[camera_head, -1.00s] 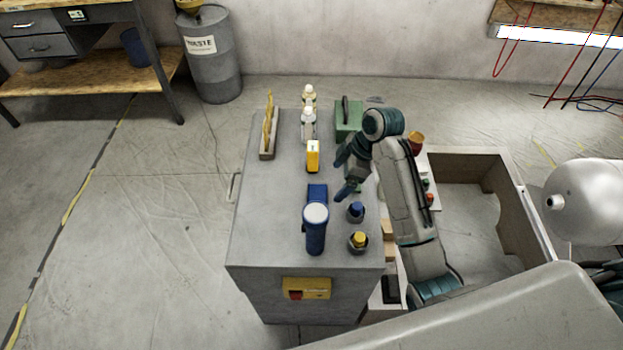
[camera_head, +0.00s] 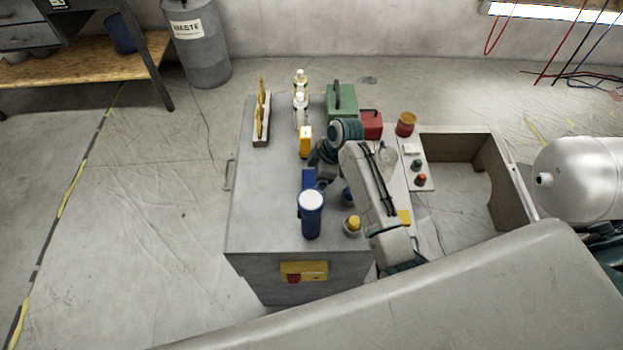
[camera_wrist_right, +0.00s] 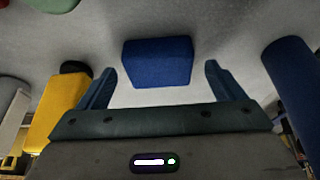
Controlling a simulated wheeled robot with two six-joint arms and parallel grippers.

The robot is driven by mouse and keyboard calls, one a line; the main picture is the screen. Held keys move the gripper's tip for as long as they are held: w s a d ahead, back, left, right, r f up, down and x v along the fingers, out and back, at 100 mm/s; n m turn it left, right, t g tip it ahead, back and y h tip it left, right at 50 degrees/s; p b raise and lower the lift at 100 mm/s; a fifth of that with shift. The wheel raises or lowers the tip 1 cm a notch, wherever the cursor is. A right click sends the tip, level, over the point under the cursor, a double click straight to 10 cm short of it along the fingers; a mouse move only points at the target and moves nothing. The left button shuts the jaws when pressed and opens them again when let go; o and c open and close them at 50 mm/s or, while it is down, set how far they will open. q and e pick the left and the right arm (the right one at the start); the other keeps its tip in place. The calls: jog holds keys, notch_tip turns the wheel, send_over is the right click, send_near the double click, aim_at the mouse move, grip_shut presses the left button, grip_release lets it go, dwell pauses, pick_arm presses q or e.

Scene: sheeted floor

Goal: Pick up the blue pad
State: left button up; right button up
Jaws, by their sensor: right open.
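The blue pad (camera_head: 307,178) lies on the grey cabinet top, just behind a blue cylinder with a white top (camera_head: 311,214). My right gripper (camera_head: 321,178) is close beside the pad's right side, low over the cabinet, and my arm hides part of that area. In the right wrist view the blue pad (camera_wrist_right: 157,60) is a textured block ahead of the spread fingers of my open right gripper (camera_wrist_right: 160,73). The pad lies centred between the finger lines, and nothing is gripped. My left gripper does not show.
A yellow box (camera_head: 305,141), white bottles (camera_head: 300,103), a wooden rack (camera_head: 261,135) and a green case (camera_head: 341,103) stand farther back. A yellow-topped pot (camera_head: 352,225) is near the front right. The cabinet's left side (camera_head: 262,200) is clear.

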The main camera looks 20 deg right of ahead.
jog(key=shift+f, duration=0.15)
jog(key=shift+c, duration=0.2)
jog(key=c, duration=1)
notch_tip(320, 180, up, 9)
jog(key=shift+r+b, duration=0.15)
jog(key=shift+b, duration=0.65)
jog(key=shift+c, duration=0.2)
jog(key=shift+r, duration=0.4)
